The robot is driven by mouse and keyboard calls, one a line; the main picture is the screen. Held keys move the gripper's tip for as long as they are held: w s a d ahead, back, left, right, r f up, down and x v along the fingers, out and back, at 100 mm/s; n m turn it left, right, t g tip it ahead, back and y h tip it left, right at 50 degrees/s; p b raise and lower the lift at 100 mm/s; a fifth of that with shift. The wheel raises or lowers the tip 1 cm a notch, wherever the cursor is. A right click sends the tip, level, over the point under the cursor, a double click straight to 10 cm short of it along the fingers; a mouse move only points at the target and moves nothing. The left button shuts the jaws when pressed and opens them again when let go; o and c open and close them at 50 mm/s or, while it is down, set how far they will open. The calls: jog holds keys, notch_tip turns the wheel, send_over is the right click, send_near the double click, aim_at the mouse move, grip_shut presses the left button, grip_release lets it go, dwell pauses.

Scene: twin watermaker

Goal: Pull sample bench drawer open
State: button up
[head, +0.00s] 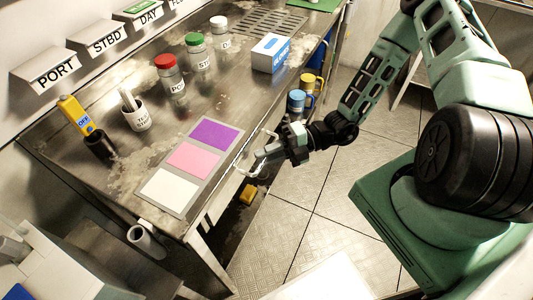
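The sample bench (78,135) is a worn metal table running diagonally across the left half of the head view. A pale drawer front (222,197) shows below its front edge, seen at a steep angle. It looks about flush with the bench edge; I cannot tell for sure whether it stands out at all. My gripper (257,160) is at the bench's front edge, beside the upper end of the drawer front. Thin pale curved parts show around the fingertips, and I cannot separate fingers from a handle. Whether the fingers are closed on anything is unclear.
A mat with purple, pink and white panels (211,157) lies near the bench edge. Tiled floor (310,215) is open in front.

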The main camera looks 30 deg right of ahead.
jog(key=shift+a, duration=0.1)
grip_shut()
jog(key=s+d+p, duration=0.1)
jog(key=s+d, duration=0.6)
jog(key=s, duration=0.3)
jog(key=s+d+p, duration=0.1)
jog(key=s+d, duration=0.7)
jog(key=s, duration=0.2)
jog(key=shift+s+p, duration=0.35)
grip_release()
jog(key=shift+d, duration=0.1)
jog(key=s+d+r+b, duration=0.1)
jog(key=d, duration=0.7)
jog(key=s+d+r+b, duration=0.1)
jog(key=d+b, duration=0.1)
jog(key=d, duration=0.7)
jog(key=shift+s+r, duration=0.25)
jog(key=shift+r, duration=0.05)
jog(key=shift+w, duration=0.1)
